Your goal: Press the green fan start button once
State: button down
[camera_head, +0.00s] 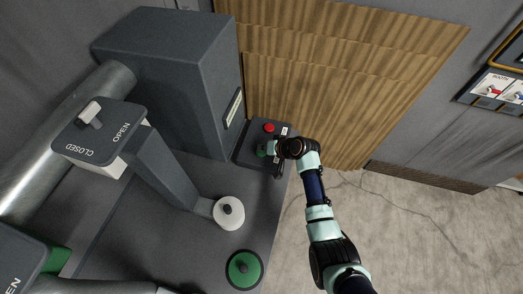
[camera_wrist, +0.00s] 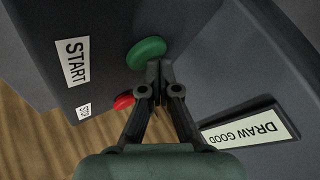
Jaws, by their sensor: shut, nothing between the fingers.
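The green start button (camera_wrist: 146,53) sits on a dark control box beside a label reading START (camera_wrist: 73,62). In the head view a sliver of the green button (camera_head: 262,151) shows next to my gripper (camera_head: 268,148). In the wrist view my gripper (camera_wrist: 160,72) is shut and empty, its fingertips overlapping the lower right edge of the green button. I cannot tell whether they touch it. A red button (camera_head: 268,128) is on the same control box (camera_head: 250,135); in the wrist view it is partly hidden behind a finger.
A tall grey cabinet (camera_head: 170,75) stands left of the control box. A DRAW GOOD plate (camera_wrist: 250,128) is on a nearby face. Floor at right is clear.

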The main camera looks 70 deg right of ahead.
jog(key=shift+r+p, duration=0.85)
jog(key=shift+r, duration=0.05)
notch_tip(320, 180, up, 5)
jog(key=p, duration=0.4)
jog(key=shift+r+p, duration=0.1)
jog(key=shift+p, duration=0.25)
dwell(0.7)
